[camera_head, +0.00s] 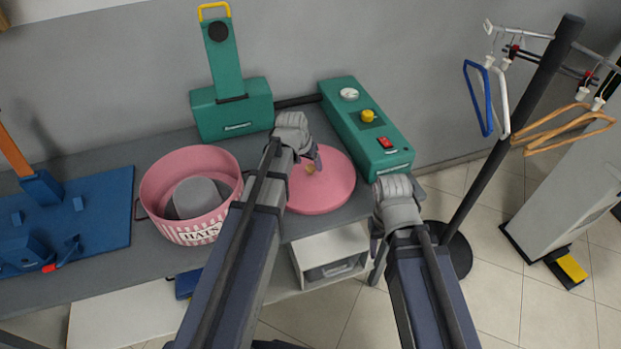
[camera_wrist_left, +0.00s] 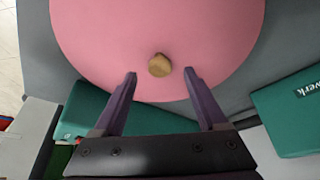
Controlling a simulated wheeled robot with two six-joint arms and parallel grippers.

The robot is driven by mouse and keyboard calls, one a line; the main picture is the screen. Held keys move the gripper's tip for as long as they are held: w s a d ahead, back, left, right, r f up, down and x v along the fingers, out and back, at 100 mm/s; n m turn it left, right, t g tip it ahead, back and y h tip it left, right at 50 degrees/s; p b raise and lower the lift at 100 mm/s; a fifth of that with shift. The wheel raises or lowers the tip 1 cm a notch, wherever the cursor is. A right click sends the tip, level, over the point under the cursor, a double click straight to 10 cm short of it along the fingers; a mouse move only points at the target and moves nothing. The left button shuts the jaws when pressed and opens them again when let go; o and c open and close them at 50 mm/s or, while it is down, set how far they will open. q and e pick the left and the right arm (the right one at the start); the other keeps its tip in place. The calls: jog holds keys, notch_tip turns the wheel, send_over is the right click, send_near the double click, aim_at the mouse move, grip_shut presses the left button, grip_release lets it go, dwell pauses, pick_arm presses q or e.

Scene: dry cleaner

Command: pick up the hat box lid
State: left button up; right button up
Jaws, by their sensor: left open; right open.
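The pink round hat box lid (camera_head: 334,186) lies on the grey table to the right of the pink hat box (camera_head: 178,164). The open box is labelled HATS and has a grey rounded thing inside. In the left wrist view the lid (camera_wrist_left: 110,40) has a small tan knob (camera_wrist_left: 159,65) at its middle. My left gripper (camera_head: 314,160) is over the lid; in its wrist view its fingers (camera_wrist_left: 160,80) are open, with the knob just ahead of and between their tips, not gripped. My right gripper (camera_head: 378,245) is open beyond the table's right edge, its fingers partly hidden.
A green machine (camera_head: 234,112) stands behind the box. A green control unit (camera_head: 366,130) lies close behind and right of the lid. A blue board (camera_head: 85,222) covers the table's left. A rack pole (camera_head: 500,150) with hangers stands at the right.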

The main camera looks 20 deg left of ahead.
aim_at(310, 167)
pick_arm(q)
jog(key=b+x, duration=0.1)
jog(key=x, duration=0.2)
jog(key=shift+b, duration=0.4)
jog(key=shift+s+r, duration=0.1)
pick_arm(e)
notch_tip(310, 167, down, 3)
jog(key=shift+r, duration=0.2)
pick_arm(q)
jog(key=shift+c, duration=0.4)
grip_shut()
